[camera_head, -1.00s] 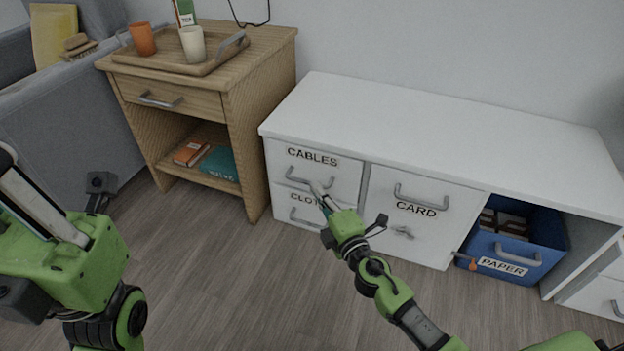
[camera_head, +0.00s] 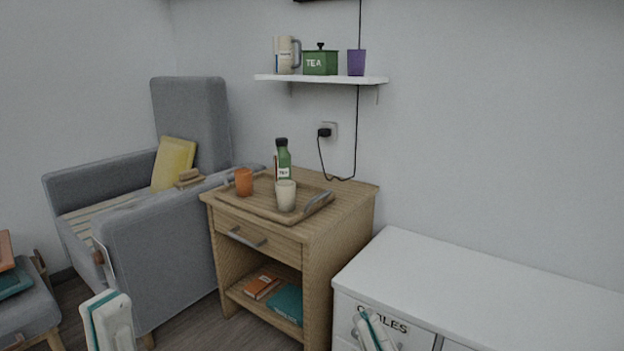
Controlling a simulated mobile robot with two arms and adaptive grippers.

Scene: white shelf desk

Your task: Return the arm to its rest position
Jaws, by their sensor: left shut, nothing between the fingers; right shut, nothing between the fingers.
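My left gripper (camera_head: 108,318) shows at the bottom left edge, its white and teal fingers pointing up, in front of the grey armchair's base. It is shut and empty. My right gripper (camera_head: 372,328) shows at the bottom edge, in front of the drawer marked CABLES (camera_head: 394,327). It is shut and empty, and it covers part of that label. Only the upper ends of both grippers show; the arms behind them are cut off by the frame. I cannot tell whether the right gripper touches the drawer front.
A wooden side table (camera_head: 338,220) bears a tray (camera_head: 240,211) with an orange cup (camera_head: 243,182), a cream cup (camera_head: 286,196) and a green bottle (camera_head: 284,160). A white desk (camera_head: 470,285) stands right. A grey armchair (camera_head: 165,265) stands left. A wall shelf (camera_head: 345,79) hangs above.

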